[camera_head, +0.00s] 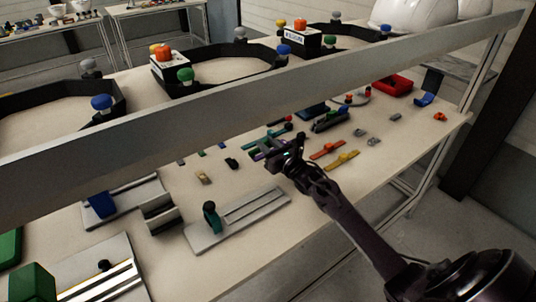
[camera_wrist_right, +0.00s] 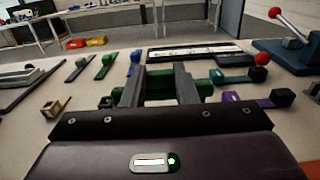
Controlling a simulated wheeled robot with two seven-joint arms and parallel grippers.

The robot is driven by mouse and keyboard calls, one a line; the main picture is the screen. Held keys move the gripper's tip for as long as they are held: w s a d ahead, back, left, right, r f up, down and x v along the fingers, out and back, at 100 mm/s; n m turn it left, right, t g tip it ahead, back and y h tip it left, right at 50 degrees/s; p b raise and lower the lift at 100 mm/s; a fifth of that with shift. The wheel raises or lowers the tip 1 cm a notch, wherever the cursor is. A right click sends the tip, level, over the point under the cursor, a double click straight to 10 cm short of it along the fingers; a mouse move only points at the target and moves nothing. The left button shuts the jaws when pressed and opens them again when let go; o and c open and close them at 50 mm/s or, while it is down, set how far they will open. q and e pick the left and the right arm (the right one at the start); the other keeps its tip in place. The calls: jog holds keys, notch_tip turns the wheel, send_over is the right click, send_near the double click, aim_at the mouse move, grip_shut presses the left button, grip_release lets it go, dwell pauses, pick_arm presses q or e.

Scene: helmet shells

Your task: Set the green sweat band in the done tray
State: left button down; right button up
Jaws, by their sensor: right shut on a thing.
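My right gripper (camera_head: 283,150) is over the middle of the table in the head view. In the right wrist view its two grey fingers (camera_wrist_right: 162,85) are shut on a green piece (camera_wrist_right: 160,78), which looks like the green sweat band. The fingers and the dark mount hide part of it. Its height above the table is hard to judge. No tray is clearly marked as the done tray; a red tray (camera_head: 393,86) stands at the far right of the table. My left gripper is in neither view.
Orange (camera_head: 327,150) and yellow (camera_head: 341,160) bands lie right of the gripper. A grey rail fixture (camera_head: 240,215) lies in front. A long beam (camera_head: 250,95) crosses above the table. In the wrist view, a purple band (camera_wrist_right: 265,102) and a red-knobbed lever press (camera_wrist_right: 290,45) stand to the right.

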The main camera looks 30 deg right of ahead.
jog(key=shift+f, duration=2.1)
jog(key=shift+f, duration=0.2)
jog(key=o, duration=0.9)
jog(key=shift+o, duration=0.2)
jog(key=shift+r, duration=0.1)
jog(key=shift+r, duration=0.1)
